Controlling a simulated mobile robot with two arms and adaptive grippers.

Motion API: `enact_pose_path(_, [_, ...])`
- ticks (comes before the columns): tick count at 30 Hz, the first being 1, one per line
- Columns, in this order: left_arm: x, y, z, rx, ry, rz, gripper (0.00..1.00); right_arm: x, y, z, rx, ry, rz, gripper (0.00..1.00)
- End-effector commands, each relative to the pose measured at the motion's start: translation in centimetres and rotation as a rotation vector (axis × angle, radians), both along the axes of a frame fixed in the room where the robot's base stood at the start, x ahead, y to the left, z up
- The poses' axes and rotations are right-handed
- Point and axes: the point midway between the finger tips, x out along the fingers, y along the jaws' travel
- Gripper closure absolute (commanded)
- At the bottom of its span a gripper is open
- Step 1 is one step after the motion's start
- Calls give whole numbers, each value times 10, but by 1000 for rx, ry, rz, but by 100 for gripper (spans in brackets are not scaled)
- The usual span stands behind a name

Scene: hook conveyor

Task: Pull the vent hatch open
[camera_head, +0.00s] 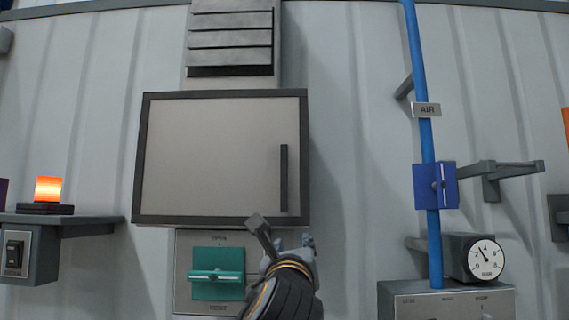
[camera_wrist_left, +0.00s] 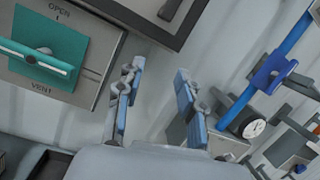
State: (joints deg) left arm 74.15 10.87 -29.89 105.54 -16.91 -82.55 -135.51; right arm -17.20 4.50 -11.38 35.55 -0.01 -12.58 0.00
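The vent hatch (camera_head: 215,150) is a pale grey square door with a dark frame on the wall, and it looks shut. Its dark upright bar handle (camera_head: 284,178) is near the right edge; the handle's lower end also shows at the top of the left wrist view (camera_wrist_left: 169,9). My left gripper (camera_head: 283,238) is just below the hatch's lower right corner, under the handle and apart from it. In the left wrist view its two fingers (camera_wrist_left: 158,75) are spread with nothing between them. My right gripper is not in view.
A panel with a teal switch (camera_head: 217,262), its lever level, sits below the hatch, left of my gripper. Louvres (camera_head: 231,40) are above. A blue pipe (camera_head: 428,145) with a blue valve (camera_head: 436,186) and a gauge (camera_head: 486,259) stand right. A lit orange lamp (camera_head: 48,189) is left.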

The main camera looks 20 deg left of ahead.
Motion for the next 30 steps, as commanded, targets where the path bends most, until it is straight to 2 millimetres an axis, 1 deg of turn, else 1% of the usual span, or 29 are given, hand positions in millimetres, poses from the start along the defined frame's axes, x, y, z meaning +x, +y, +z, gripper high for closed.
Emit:
enact_pose_path(1, [-20,-1,37,72,-44,28,62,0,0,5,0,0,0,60])
enact_pose_path(3, [-41,-1,66,155,-77,66,62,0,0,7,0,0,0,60])
enact_pose_path(6, [-59,-2,89,226,-103,102,62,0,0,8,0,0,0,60])
enact_pose_path(9, [-62,-1,98,250,-108,115,62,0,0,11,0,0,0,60])
enact_pose_path(11, [-57,0,101,251,-107,117,62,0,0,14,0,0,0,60])
enact_pose_path(14, [-44,4,108,250,-106,117,62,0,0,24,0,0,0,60])
enact_pose_path(24, [20,23,136,248,-104,115,62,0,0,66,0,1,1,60])
enact_pose_path(30, [47,30,146,246,-107,114,62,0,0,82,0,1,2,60])
